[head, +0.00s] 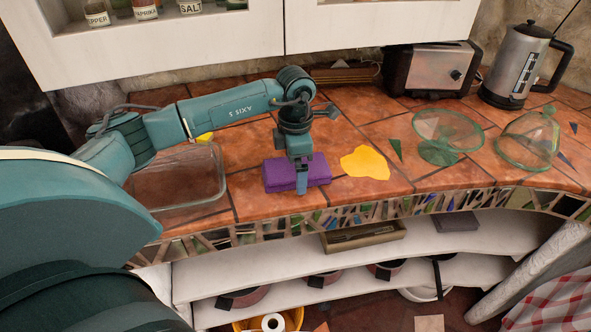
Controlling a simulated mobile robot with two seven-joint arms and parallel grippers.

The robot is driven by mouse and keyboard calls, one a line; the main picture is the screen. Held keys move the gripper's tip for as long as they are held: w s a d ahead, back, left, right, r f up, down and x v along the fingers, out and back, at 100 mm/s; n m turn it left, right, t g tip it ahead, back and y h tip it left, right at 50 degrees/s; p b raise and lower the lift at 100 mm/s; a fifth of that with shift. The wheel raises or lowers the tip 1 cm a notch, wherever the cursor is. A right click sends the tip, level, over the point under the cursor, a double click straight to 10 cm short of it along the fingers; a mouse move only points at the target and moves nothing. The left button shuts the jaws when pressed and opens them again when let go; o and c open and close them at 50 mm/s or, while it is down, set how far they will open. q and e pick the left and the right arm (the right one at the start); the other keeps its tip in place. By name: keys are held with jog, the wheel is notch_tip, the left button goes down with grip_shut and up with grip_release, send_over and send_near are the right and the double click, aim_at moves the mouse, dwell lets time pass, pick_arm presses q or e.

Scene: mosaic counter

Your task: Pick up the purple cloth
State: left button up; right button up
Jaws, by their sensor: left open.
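The purple cloth (274,177) lies folded in a block on the tiled counter, near its front edge. My left gripper (301,184) is over the cloth and points down. Its fingers are at the cloth's front middle and hide part of it. The jaws are open; whether a finger touches the cloth I cannot tell. My right gripper is not in view.
A clear glass dish (212,195) stands left of the cloth, and a yellow patch (365,163) lies to its right. Green glassware (437,155), a glass dome (522,150), a toaster (428,72) and a kettle (512,70) stand further right. A white cabinet (180,52) hangs above.

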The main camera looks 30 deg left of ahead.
aim_at(295, 167)
pick_arm(q)
jog(key=shift+c, duration=0.6)
jog(key=c, duration=0.9)
jog(key=shift+r, duration=0.1)
notch_tip(295, 167, up, 10)
jog(key=shift+f+b, duration=0.1)
jog(key=shift+b, duration=0.55)
